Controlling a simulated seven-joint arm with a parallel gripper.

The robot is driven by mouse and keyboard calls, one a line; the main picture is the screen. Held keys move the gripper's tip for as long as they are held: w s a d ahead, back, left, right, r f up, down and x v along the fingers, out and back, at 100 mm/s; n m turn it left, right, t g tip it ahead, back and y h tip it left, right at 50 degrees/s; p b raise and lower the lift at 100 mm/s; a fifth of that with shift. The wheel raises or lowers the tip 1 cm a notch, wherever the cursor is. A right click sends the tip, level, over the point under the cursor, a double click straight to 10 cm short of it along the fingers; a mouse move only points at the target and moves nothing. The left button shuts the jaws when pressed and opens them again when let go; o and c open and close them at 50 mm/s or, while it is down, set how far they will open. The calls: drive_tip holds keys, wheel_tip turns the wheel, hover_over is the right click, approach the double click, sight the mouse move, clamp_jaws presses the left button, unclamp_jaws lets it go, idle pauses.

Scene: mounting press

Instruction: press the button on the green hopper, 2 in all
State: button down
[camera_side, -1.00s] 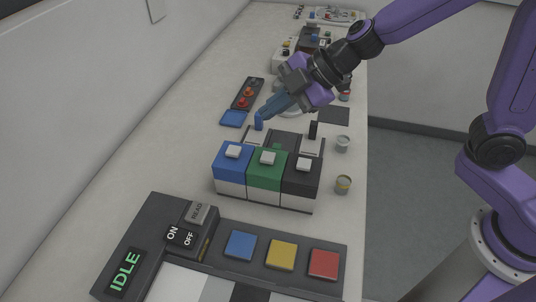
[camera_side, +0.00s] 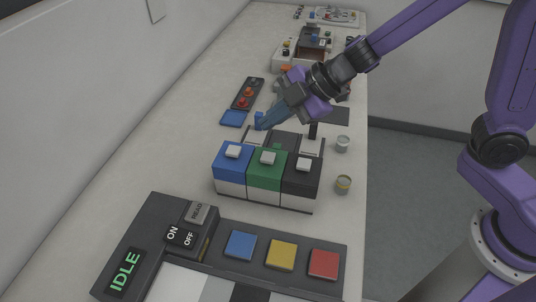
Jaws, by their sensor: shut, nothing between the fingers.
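The green hopper (camera_side: 266,172) stands in the middle of a row of three boxes, between the blue hopper (camera_side: 232,163) and the black hopper (camera_side: 301,177). It has a pale square button (camera_side: 268,158) on top. My gripper (camera_side: 263,124) is shut and empty. Its blue fingers point down and left, behind the row near the blue hopper, in front of a small blue upright part that they partly hide. It is apart from the green hopper's button.
A control panel (camera_side: 120,262) reading IDLE and blue, yellow and red pads (camera_side: 281,255) lie in front. Two small jars (camera_side: 343,184) stand right of the hoppers. A blue tray (camera_side: 234,118) and a dark strip with red knobs (camera_side: 247,93) lie behind left.

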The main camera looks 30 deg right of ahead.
sight(272, 156)
drive_tip(key=shift+f, duration=3.15)
drive_tip(key=shift+f, duration=0.1)
drive_tip(key=shift+f, duration=0.35)
drive_tip(key=shift+f, duration=0.45)
idle(0.6)
idle(0.4)
drive_tip(key=shift+r, duration=0.9)
drive_tip(key=shift+r, duration=0.1)
drive_tip(key=shift+r, duration=2.4)
